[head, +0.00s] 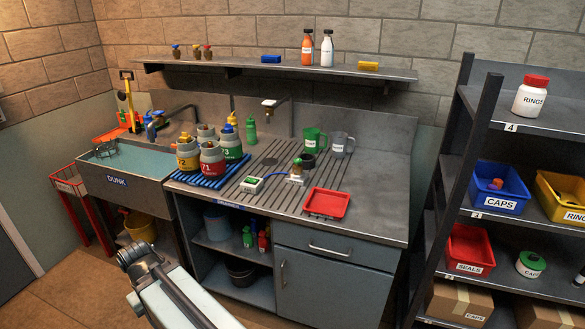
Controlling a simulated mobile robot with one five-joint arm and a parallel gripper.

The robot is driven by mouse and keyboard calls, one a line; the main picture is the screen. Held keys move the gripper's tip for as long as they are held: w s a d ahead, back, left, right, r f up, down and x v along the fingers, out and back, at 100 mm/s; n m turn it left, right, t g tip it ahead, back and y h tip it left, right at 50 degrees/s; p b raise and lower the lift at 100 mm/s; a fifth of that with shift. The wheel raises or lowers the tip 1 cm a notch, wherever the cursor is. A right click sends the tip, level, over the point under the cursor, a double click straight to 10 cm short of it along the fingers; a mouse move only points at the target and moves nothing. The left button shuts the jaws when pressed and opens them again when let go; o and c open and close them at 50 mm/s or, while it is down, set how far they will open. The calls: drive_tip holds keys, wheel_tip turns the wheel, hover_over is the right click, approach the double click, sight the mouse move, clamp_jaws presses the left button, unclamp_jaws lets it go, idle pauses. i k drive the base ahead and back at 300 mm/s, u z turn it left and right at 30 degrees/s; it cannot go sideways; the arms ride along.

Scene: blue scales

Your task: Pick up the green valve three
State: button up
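A small brass-coloured valve (297,166) with a greenish top stands upright on the steel drainboard, by a small white label or stand. Its number is too small to read. A green-banded canister (231,150), marked with what looks like a 3, stands on the blue rack (207,180) to its left. My arm reaches in from the bottom edge. Its dark end, my gripper (133,254), is in front of the sink cabinet, low and well apart from the valve and canister. Its fingers cannot be made out, and nothing is visibly held.
Red- and yellow-banded canisters (188,155) crowd the green one. Small valves (197,52) sit on the wall shelf. The counter's right side is clear.

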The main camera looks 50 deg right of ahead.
sight(297, 168)
drive_tip(key=u, duration=0.05)
drive_tip(key=i, duration=0.95)
drive_tip(key=z, duration=0.05)
